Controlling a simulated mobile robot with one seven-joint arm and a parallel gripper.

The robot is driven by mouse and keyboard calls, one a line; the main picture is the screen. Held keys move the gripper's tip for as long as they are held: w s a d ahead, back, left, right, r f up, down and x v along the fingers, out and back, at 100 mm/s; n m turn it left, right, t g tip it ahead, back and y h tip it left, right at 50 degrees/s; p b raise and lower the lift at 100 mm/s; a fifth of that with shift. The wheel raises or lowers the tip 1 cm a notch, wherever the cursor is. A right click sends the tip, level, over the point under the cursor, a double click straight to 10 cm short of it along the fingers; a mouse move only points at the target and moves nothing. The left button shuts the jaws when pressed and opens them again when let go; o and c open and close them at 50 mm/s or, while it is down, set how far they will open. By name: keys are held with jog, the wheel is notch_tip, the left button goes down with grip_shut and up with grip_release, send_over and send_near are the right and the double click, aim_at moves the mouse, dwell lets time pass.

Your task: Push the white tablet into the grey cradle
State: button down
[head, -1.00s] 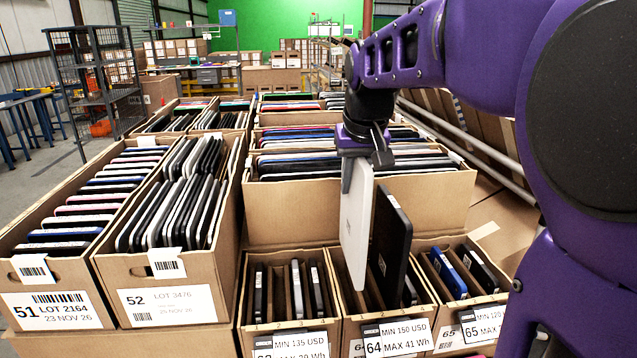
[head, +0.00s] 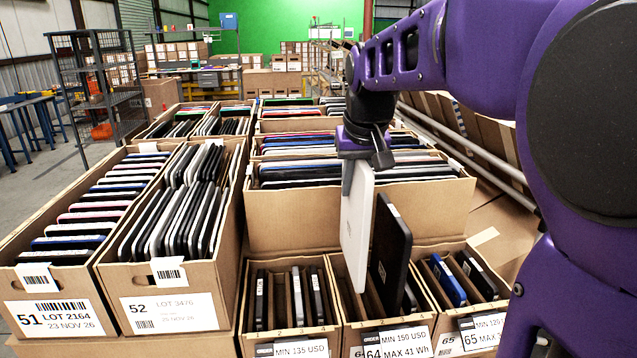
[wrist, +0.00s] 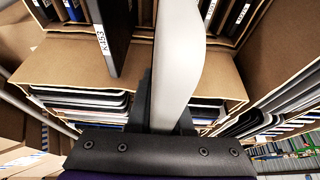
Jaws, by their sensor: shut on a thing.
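My gripper (head: 360,172) is shut on the upper end of a white tablet (head: 355,220), which hangs on edge, nearly upright, above the front carton marked 64 (head: 393,345). In the wrist view, the tablet (wrist: 178,60) runs up the picture from between the fingers. A dark tablet (head: 390,245) stands tall in carton 64, just right of the white one; it also shows with a white label in the wrist view (wrist: 112,50). The white tablet's lower end is in front of the carton's opening; I cannot tell whether it dips inside. I cannot make out a grey cradle.
A front carton left of 64 (head: 290,335) and carton 65 (head: 470,325) hold upright devices. Cartons 51 (head: 65,305) and 52 (head: 165,300) are full of devices at the left. A larger filled carton (head: 340,215) stands behind. Metal rails (head: 465,145) run along the right.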

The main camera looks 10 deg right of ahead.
jog(key=shift+r, duration=0.1)
notch_tip(320, 180, up, 3)
jog(key=p, duration=0.2)
jog(key=shift+p, duration=0.35)
